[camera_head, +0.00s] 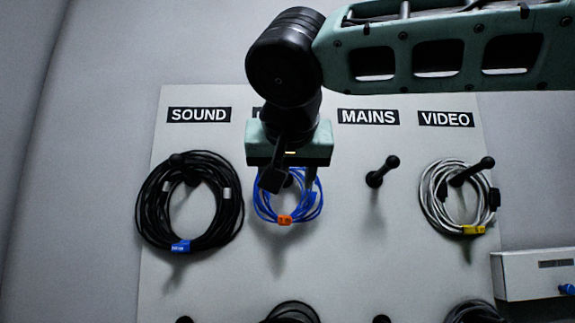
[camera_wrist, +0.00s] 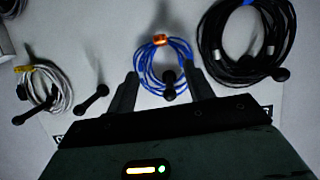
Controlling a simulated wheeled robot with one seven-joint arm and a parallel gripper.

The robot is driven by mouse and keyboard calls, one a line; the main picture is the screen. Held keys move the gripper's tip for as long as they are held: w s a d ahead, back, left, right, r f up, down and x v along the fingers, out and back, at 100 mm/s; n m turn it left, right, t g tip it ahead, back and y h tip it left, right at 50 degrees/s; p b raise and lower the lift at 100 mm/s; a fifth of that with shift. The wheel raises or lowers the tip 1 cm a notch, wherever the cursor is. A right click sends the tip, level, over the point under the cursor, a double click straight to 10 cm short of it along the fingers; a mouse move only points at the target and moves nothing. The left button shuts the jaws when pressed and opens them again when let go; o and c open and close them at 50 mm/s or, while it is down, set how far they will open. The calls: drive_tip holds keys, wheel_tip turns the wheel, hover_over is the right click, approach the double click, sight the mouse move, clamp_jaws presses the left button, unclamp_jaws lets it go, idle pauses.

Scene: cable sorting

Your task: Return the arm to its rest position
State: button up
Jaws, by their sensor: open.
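My gripper (camera_head: 290,183) is in front of the blue cable coil (camera_head: 288,205) in the head view, below a label that my arm mostly covers. In the wrist view the gripper (camera_wrist: 163,88) is open, with one finger on each side of the peg and the blue coil (camera_wrist: 143,62), which carries an orange tag. The coil hangs on its peg (camera_wrist: 169,86). I cannot tell whether the fingers touch it. My arm reaches in from the upper right of the head view.
A black coil (camera_head: 146,205) hangs under SOUND and a white coil (camera_head: 430,208) under VIDEO. The MAINS peg (camera_head: 381,171) is bare. More pegs and dark coils (camera_head: 292,311) show along the bottom edge. A pale box (camera_head: 530,276) stands at lower right.

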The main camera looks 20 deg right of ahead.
drive_tip(key=shift+v, duration=1.35)
drive_tip(key=s+a+f+n+g+y, duration=0.2)
drive_tip(key=f+n+g, duration=0.15)
drive_tip(key=f, duration=0.95)
drive_tip(key=s+a+f+n+g+y, duration=0.1)
drive_tip(key=s+a+f+n+g, duration=0.2)
drive_tip(key=f, duration=1)
drive_tip(key=s+d+f+n+g+y, duration=0.1)
drive_tip(key=s+d+f+n+g, duration=0.15)
drive_tip(key=s+f, duration=0.6)
drive_tip(key=s+d+f+n+g+y, duration=0.15)
drive_tip(key=s+f+g, duration=0.3)
drive_tip(key=f, duration=0.65)
wheel_tip(320, 180, up, 20)
drive_tip(key=p, duration=2)
drive_tip(key=shift+s+a+n+t+h, duration=0.25)
drive_tip(key=shift+s+n+t+h, duration=0.1)
drive_tip(key=shift+s, duration=0.05)
